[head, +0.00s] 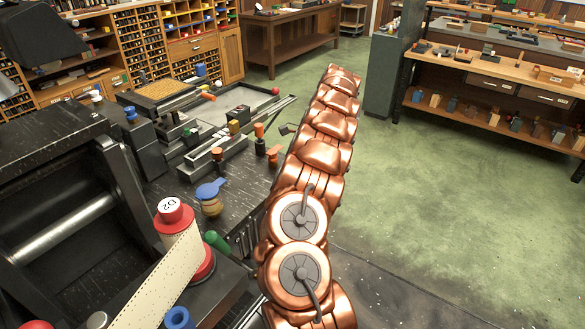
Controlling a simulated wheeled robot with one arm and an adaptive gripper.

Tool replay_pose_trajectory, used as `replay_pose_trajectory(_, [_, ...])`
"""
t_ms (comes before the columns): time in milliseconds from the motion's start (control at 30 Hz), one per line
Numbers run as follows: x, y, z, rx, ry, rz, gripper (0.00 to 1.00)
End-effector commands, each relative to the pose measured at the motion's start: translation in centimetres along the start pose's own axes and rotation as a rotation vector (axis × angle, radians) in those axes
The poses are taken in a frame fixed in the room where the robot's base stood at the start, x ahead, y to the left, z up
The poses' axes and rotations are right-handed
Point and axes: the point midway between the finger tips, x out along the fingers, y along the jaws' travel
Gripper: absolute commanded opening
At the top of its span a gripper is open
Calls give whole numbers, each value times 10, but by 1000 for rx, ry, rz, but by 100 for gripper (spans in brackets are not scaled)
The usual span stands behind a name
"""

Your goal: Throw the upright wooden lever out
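Several upright handles with orange-brown, wood-like tops stand on the dark machine bench. One handle (259,130) has a black lower part and stands just left of my copper arm. A darker brown one (217,154) stands further left, by the metal rails. Another orange-brown piece (273,154) sits close against the arm's left edge. I cannot tell which of these is the wooden lever. My arm rises from the bottom middle towards the upper middle and covers the bench's right part. I cannot make out my gripper or its fingers.
A machine with a dark roller frame (60,205) and a red spool (174,216) with punched paper tape fills the left. A shallow metal tray (235,104) lies behind the handles. Shelves (490,75) stand at the back right. The green floor (440,190) on the right is clear.

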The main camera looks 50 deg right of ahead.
Motion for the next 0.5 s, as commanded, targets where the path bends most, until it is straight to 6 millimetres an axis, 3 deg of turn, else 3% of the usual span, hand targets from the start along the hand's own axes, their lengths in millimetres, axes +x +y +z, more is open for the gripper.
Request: replay_pose_trajectory(500, [-1,-1,-6,6,-19,9,0])
